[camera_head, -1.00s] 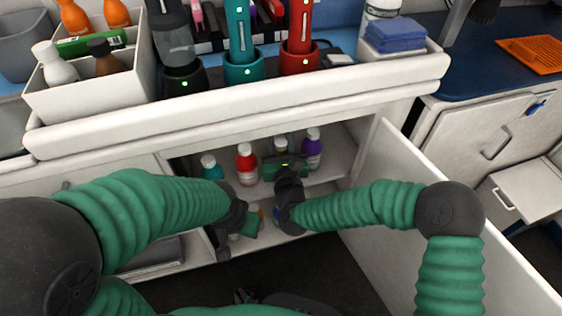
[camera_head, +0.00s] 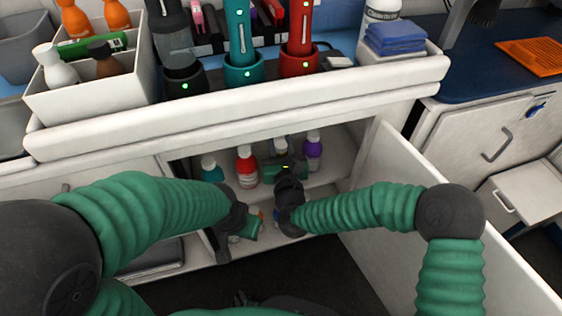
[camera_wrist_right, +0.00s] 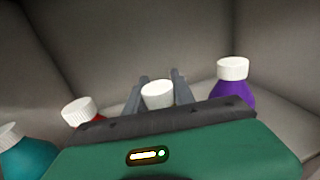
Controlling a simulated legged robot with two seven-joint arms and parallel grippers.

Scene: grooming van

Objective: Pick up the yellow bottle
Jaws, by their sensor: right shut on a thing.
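A white-capped bottle (camera_head: 281,144) stands on the upper shelf of the open cabinet, between a red bottle (camera_head: 246,168) and a purple bottle (camera_head: 312,152). My right gripper (camera_head: 284,157) reaches in from the front and is shut on it. In the right wrist view its white cap (camera_wrist_right: 157,94) shows between the two grey fingers. Its body is mostly hidden by my gripper, so I cannot clearly see its yellow colour. My left gripper (camera_head: 252,226) is low in front of the cabinet, and its fingers are not clear.
A teal bottle (camera_head: 211,168) stands left of the red one. The cabinet door (camera_head: 425,210) hangs open at the right. The counter edge (camera_head: 240,118) overhangs the shelf. More items sit on the lower shelf near my left gripper, partly hidden.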

